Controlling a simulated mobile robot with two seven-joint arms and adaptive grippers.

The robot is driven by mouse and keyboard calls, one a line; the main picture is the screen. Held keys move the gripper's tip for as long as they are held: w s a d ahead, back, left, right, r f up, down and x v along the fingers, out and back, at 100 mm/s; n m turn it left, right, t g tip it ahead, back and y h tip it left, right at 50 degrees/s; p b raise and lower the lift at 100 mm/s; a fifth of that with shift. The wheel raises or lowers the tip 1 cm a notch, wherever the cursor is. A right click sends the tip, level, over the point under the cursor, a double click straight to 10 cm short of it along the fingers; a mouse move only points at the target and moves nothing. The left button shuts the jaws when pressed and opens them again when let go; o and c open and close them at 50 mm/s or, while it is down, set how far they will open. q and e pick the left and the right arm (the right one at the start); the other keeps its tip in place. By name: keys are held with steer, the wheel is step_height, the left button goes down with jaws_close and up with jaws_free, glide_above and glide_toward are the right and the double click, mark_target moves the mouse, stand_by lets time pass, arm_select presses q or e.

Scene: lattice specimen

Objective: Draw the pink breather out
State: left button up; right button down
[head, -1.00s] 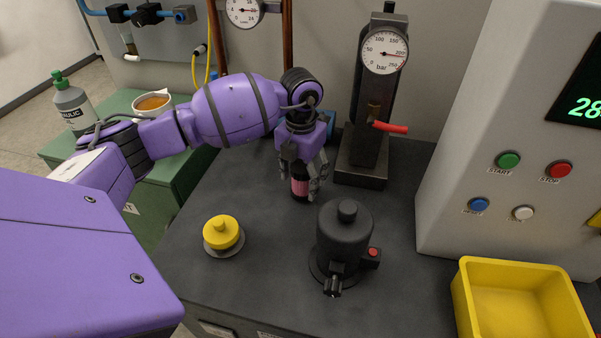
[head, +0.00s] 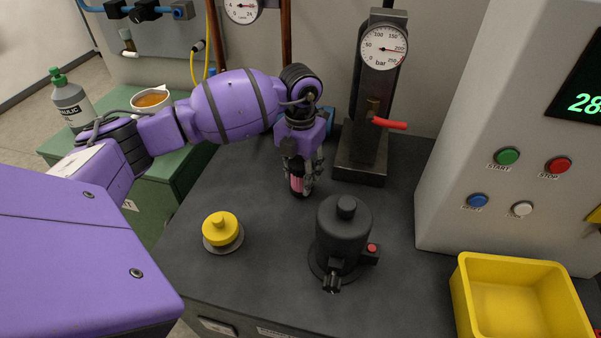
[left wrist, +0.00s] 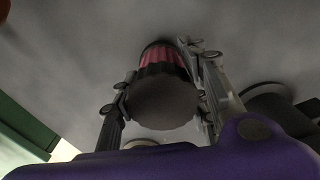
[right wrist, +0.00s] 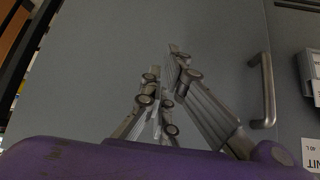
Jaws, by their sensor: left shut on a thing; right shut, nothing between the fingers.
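The pink breather (head: 297,184), a small cylinder with pink ribs and dark ends, is upright at the back middle of the dark bench. My left gripper (head: 304,180) points down and is shut on it. In the left wrist view the dark round end of the breather (left wrist: 165,102) faces the camera between the two fingers (left wrist: 163,90), with pink ribs beyond. The breather's lower end is hard to make out, and I cannot tell whether it touches the bench. My right gripper (right wrist: 163,95) shows only in the right wrist view, shut and empty.
A black cylinder housing (head: 343,235) stands just in front of the breather. A yellow knobbed cap (head: 221,228) is at front left. A gauge stand (head: 362,150) with a red lever is behind right. A yellow bin (head: 460,312) is at front right. A grey panel with a handle (right wrist: 265,90) faces my right gripper.

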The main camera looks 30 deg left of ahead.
mark_target(300, 162)
arm_select(q)
steer(key=shift+a+r, duration=0.1)
steer(key=shift+r, duration=0.25)
arm_select(e)
steer(key=shift+w+a+r, duration=0.2)
steer(key=shift+w+r, duration=0.05)
arm_select(q)
steer(key=shift+r+p, duration=0.3)
steer(key=shift+r, duration=0.1)
arm_select(e)
steer(key=shift+w+d+r, duration=0.2)
steer(key=shift+r, duration=0.1)
